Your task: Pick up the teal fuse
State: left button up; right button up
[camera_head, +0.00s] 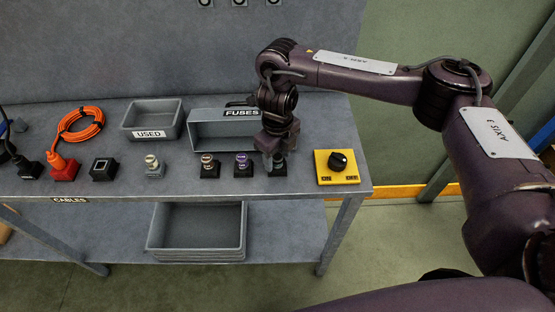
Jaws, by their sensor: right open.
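My right gripper (277,155) reaches down from the right arm over the rightmost black fuse holder (278,172) in the row on the table. It is open, with its fingers at that holder. The fuse there is mostly hidden by the fingers, so I cannot make out its teal colour or whether the fingers touch it. To its left stand a purple-banded fuse (242,160) and a brownish-banded fuse (207,160), each upright in a black holder. A pale fuse (151,160) stands in a grey holder further left. My left gripper is not in view.
The tilted FUSES bin (215,142) stands right behind the row, beside the USED bin (152,134). A yellow ON/OFF switch (336,178) sits close right of the gripper. An orange cable (82,125) with a red-based plug lies left. An empty grey tray (205,253) is below.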

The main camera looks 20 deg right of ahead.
aim_at(277, 156)
jog(key=shift+f, duration=0.35)
jog(key=shift+a, duration=0.1)
jog(key=shift+c, duration=0.4)
jog(key=c, duration=1)
jog(key=shift+r, duration=0.1)
jog(key=shift+w+r, duration=0.15)
jog(key=shift+r, duration=0.25)
notch_tip(277, 156, up, 18)
jog(key=shift+r+p, duration=0.25)
jog(key=shift+p, duration=0.05)
